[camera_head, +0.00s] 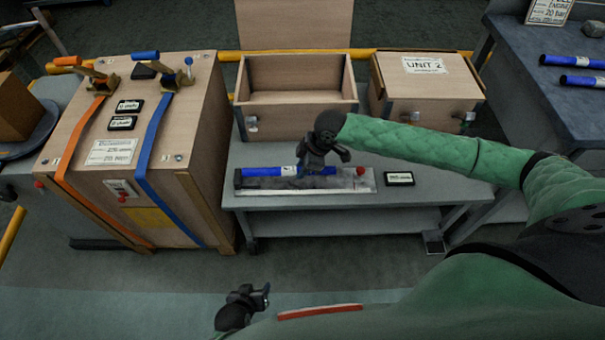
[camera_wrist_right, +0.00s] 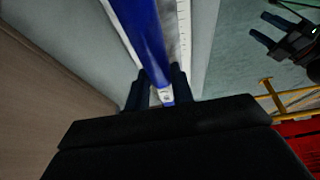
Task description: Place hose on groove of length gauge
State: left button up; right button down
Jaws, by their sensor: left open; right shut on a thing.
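The blue hose (camera_head: 265,172) lies lengthwise along the length gauge (camera_head: 345,186) on the grey bench; it also shows in the right wrist view (camera_wrist_right: 140,32). My right gripper (camera_head: 318,170) reaches over the gauge and is shut on the hose, whose white label (camera_wrist_right: 166,97) shows between the fingers. The length gauge's pale scale edge (camera_wrist_right: 184,40) runs beside the hose in the wrist view. The hose appears at or just above the groove; I cannot tell whether it rests fully in it. My left gripper (camera_head: 262,296) is open and empty, low in front of the bench.
An open wooden box (camera_head: 293,100) and a closed box labelled UNIT 2 (camera_head: 428,85) stand behind the gauge. A large wooden crate (camera_head: 150,130) with levers stands at left. A small black label plate (camera_head: 399,179) lies right of the gauge. More blue hoses (camera_head: 575,62) lie on the right table.

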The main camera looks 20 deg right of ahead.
notch_tip(320, 180, down, 3)
jog(key=shift+f, duration=0.15)
pick_arm(q)
jog(key=shift+r, duration=0.2)
pick_arm(e)
jog(key=shift+f, duration=0.25)
jog(key=shift+f, duration=0.1)
jog(key=c, duration=1.2)
grip_release()
pick_arm(q)
jog(key=shift+w+r, duration=0.1)
pick_arm(e)
jog(key=v, duration=1.2)
